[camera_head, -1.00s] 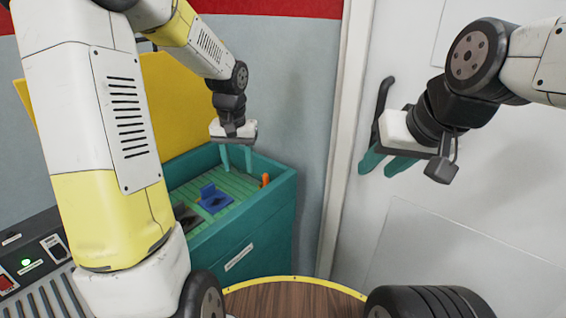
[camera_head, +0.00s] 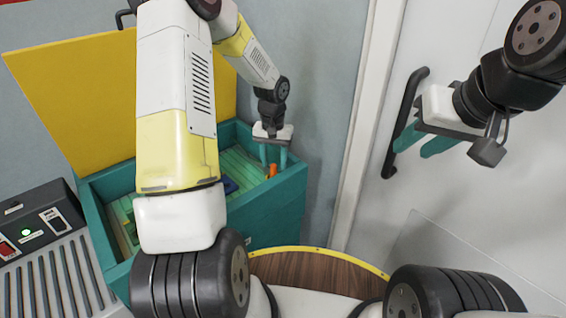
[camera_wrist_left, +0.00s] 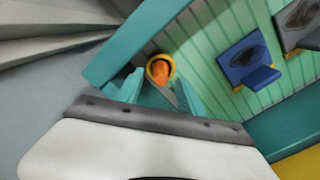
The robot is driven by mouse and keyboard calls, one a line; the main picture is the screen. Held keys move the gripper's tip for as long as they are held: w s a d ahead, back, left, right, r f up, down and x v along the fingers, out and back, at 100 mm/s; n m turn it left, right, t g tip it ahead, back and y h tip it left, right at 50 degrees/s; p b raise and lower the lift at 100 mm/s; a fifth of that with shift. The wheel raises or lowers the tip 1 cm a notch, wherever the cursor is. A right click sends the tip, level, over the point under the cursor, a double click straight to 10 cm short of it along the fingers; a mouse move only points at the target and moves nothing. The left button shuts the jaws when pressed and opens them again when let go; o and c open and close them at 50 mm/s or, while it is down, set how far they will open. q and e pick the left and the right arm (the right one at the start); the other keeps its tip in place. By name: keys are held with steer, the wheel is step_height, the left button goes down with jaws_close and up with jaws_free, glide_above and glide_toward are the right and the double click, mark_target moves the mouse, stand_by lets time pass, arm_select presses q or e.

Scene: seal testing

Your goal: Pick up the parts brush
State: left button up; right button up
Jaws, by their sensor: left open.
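An orange piece (camera_head: 273,170), which looks like the handle of the parts brush, stands near the right wall inside a teal bin. In the left wrist view the orange piece (camera_wrist_left: 161,70) sits in a yellow ring, and its lower part is hidden. My left gripper (camera_head: 273,158) points down over it, open, with its fingers on either side as seen from the head. In the left wrist view the orange piece shows just beyond and between my left fingertips (camera_wrist_left: 158,90). My right gripper (camera_head: 422,144) is open and empty, in front of the white door at the right.
The teal bin (camera_head: 265,212) has a raised yellow lid (camera_head: 85,95). Inside are a blue fixture (camera_wrist_left: 247,65) and a grey fixture (camera_wrist_left: 298,22). A control panel (camera_head: 42,226) stands at the left. A round wooden top (camera_head: 320,274) lies in front.

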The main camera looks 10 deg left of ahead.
arm_select(q)
step_height(320, 180, down, 4)
steer(key=shift+r, duration=0.2)
jaws_close()
steer(key=shift+r, duration=0.15)
step_height(320, 180, up, 10)
steer(key=shift+f, duration=0.1)
stand_by(0.3)
